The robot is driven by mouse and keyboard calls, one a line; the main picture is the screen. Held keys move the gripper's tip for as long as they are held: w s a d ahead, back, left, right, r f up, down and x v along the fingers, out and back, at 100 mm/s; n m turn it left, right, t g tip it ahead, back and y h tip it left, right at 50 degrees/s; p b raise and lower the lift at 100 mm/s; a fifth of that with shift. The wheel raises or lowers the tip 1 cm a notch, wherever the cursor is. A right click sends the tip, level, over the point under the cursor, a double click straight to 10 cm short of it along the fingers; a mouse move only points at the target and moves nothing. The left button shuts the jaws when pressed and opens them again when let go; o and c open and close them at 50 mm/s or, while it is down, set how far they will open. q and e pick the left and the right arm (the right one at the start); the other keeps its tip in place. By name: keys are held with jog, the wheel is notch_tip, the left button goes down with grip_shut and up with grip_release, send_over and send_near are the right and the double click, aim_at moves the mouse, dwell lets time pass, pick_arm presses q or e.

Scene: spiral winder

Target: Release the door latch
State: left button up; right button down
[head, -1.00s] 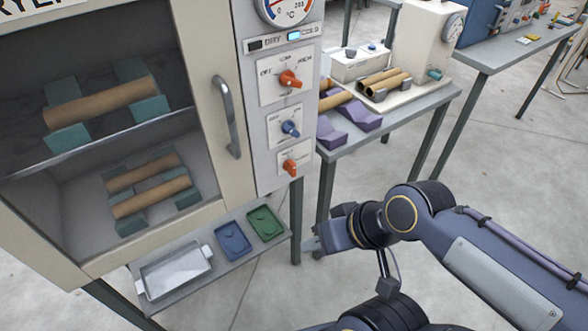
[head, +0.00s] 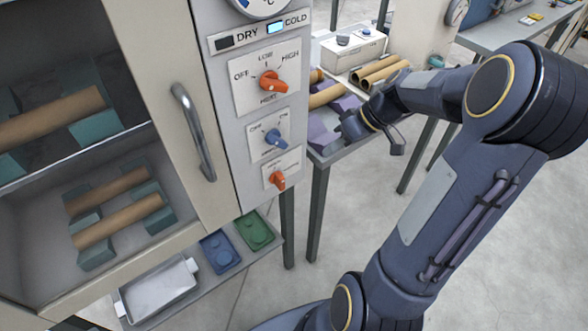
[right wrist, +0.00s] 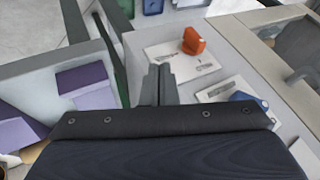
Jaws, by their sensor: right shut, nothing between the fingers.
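The dryer door (head: 170,120) is a beige frame with a window and appears shut. Its grey curved handle (head: 195,132) stands upright on the door's right edge; no separate latch can be made out. Part of the handle also shows at the right edge of the right wrist view (right wrist: 304,73). My right gripper (head: 340,131) is right of the control panel, apart from the handle, in front of the side table. Its fingers show together, empty, in the right wrist view (right wrist: 160,84), over the panel side. My left gripper is not in view.
The control panel (head: 228,85) carries a top orange knob (head: 270,81), a blue knob (head: 273,137) and a lower orange knob (head: 277,180). Below is a shelf with a metal tray (head: 158,292), blue tray (head: 220,252) and green tray (head: 256,231). Purple blocks (head: 322,138) sit on the side table.

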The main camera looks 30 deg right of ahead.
aim_at(279, 181)
dwell(0.3)
jog(key=w+a+f+p, duration=0.1)
jog(key=w+a+f, duration=0.2)
jog(key=a+f, duration=0.5)
jog(key=shift+a, duration=0.55)
